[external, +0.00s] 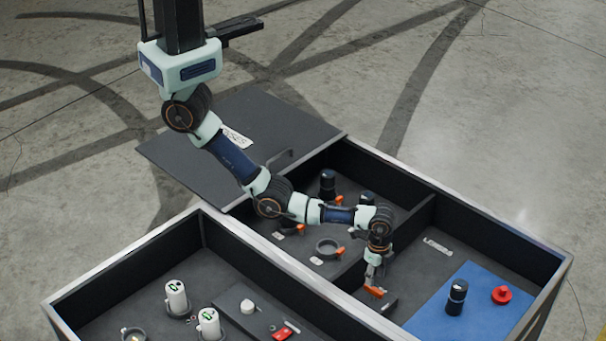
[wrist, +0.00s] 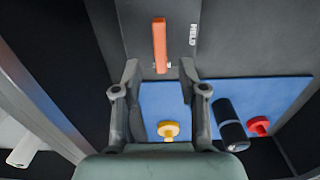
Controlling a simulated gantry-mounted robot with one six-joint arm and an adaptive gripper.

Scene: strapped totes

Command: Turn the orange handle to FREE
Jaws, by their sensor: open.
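In the external view the handle (external: 374,292) shows just below my gripper (external: 373,275). My gripper (wrist: 158,68) is open, with one finger on each side of the handle's near end in the wrist view. Whether the fingers are down at the handle's height I cannot tell. No label reading FREE is legible.
A blue mat (external: 425,315) carries a black cylinder (external: 457,297) and a red knob (external: 501,294). A yellow knob (wrist: 168,130) shows between my fingers in the wrist view. Tote walls and a divider (external: 410,225) stand close by. White canisters (external: 177,298) are in the left tote.

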